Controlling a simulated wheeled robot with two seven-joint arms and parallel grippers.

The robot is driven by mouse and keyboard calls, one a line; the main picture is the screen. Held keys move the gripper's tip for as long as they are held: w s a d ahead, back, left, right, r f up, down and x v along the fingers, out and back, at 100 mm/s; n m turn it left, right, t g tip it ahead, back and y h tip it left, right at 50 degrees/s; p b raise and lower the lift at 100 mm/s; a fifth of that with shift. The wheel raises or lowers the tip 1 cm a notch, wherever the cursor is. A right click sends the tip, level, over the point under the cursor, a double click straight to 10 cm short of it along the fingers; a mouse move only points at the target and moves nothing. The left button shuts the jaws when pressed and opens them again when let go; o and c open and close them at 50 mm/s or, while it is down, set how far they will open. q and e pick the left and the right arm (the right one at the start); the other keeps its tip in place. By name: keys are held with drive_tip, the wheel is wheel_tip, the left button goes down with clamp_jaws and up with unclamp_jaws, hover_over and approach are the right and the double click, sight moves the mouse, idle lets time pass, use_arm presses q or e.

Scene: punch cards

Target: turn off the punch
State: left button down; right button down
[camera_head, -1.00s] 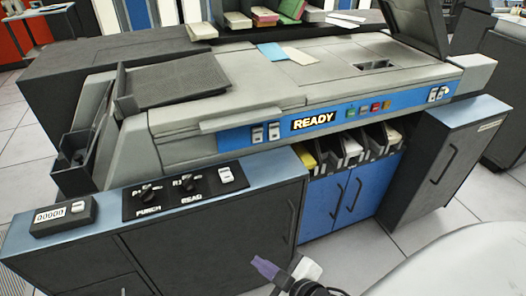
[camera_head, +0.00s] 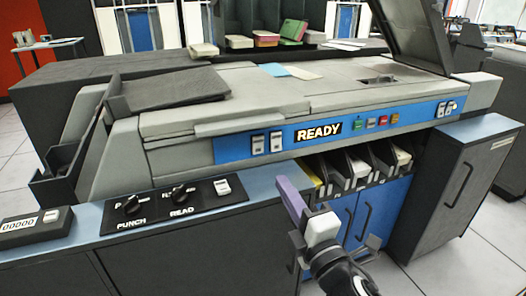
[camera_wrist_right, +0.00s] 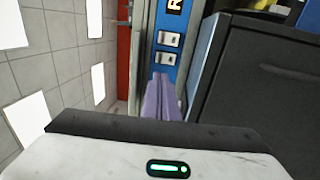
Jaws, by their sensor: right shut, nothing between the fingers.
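The black control panel (camera_head: 210,201) lies on the cabinet top at the lower left of the head view. It carries a dark knob labelled PUNCH (camera_head: 131,205), a dark knob labelled READ (camera_head: 179,193) and a white switch (camera_head: 222,187). Which way the knobs point is too small to tell. My right gripper (camera_head: 283,186) is shut and empty, its purple fingers pointing up, to the right of the panel and apart from it. In the right wrist view the fingers (camera_wrist_right: 162,84) are together, near two white switches (camera_wrist_right: 168,48) on the blue strip. My left gripper is not in view.
The large grey machine's blue strip (camera_head: 232,149) has a lit READY sign (camera_head: 318,132) and coloured buttons. Card bins (camera_head: 372,168) sit below it, above blue doors. A small counter box (camera_head: 35,227) stands left of the panel. The cabinet top is otherwise clear.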

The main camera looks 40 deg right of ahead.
sight(258, 142)
drive_tip(key=x, duration=1.3)
drive_tip(key=shift+w+d, duration=0.1)
